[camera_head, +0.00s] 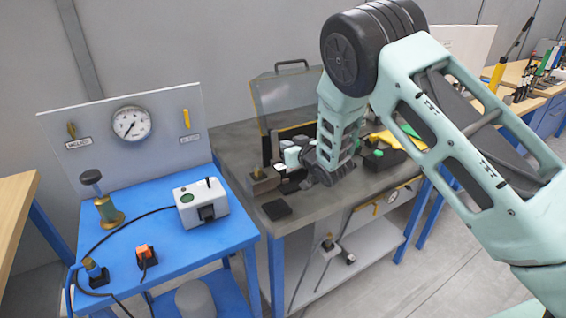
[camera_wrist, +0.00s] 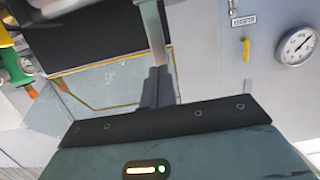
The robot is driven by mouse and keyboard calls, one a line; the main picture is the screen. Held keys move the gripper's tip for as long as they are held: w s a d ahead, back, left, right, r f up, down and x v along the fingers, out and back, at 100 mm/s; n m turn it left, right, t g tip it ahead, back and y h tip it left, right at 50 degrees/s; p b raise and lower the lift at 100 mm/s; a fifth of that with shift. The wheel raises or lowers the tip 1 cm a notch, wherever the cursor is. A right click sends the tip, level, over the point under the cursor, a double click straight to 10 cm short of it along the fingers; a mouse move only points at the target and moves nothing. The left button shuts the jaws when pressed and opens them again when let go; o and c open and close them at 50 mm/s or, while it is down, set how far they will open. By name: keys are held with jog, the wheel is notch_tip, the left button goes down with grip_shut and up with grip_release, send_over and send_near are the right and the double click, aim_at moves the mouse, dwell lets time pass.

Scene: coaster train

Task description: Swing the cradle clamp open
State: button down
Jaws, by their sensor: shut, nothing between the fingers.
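My gripper (camera_wrist: 159,72) is shut and empty in the wrist view, its dark fingers together. A pale grey bar (camera_wrist: 153,30) runs up from just beyond the fingertips; I cannot tell whether they touch it or whether it is part of the cradle clamp. In the head view my arm reaches down over the dark workbench (camera_head: 235,137), and my wrist hides part of the fixture there. A grey block (camera_head: 263,183) and a whitish cylinder (camera_head: 292,157) stand left of my wrist. The clamp cannot be made out clearly, nor can its position.
A clear guard panel (camera_head: 285,94) stands behind the fixture. The blue table (camera_head: 155,245) at left carries a white box (camera_head: 201,203) and cables. A gauge (camera_head: 132,123) is on the panel behind it.

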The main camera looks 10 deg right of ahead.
jog(key=shift+v, duration=2.75)
jog(key=s+a+r+g+h, duration=0.15)
jog(key=s+a+g, duration=0.25)
jog(key=s, duration=0.6)
jog(key=s+a+r+g, duration=0.3)
jog(key=s+a+g, duration=0.15)
jog(key=s, duration=0.45)
jog(key=s+d+r+n+g+h, duration=0.1)
jog(key=s+n+g, duration=0.1)
jog(key=s, duration=1)
jog(key=s+d+r+n+g+h, duration=0.1)
jog(key=s+g, duration=0.3)
jog(key=s, duration=0.9)
jog(key=shift+d+r+n+h, duration=0.4)
jog(key=shift+r+n, duration=0.2)
jog(key=shift+r, duration=0.15)
